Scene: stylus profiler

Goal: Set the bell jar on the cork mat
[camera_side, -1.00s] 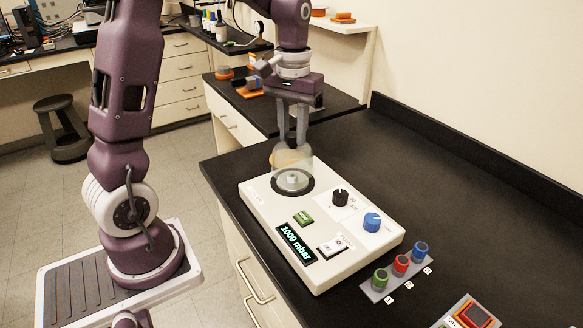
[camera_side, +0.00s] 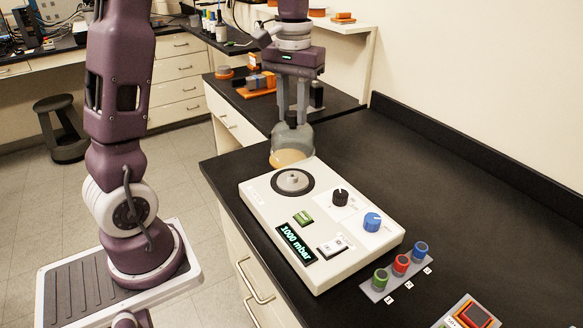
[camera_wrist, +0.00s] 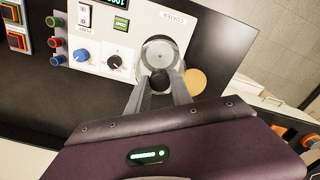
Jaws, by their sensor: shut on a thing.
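The clear bell jar (camera_side: 292,140) is held by its dark top knob in my gripper (camera_side: 292,121), which is shut on it. In the side view the jar is upright and overlaps the tan cork mat (camera_side: 286,158), hiding part of it. I cannot tell the height of the jar's rim above the mat. In the wrist view the jar (camera_wrist: 160,50) shows below my gripper (camera_wrist: 163,83), and the mat (camera_wrist: 197,82) lies to its right, largely uncovered there.
The white profiler (camera_side: 320,265) stands in front, its round stage (camera_side: 292,181) uncovered in the side view. It carries a black knob (camera_side: 340,197), a blue knob (camera_side: 372,222) and a display reading 1000 mbar. Coloured knobs (camera_side: 401,264) sit right of it.

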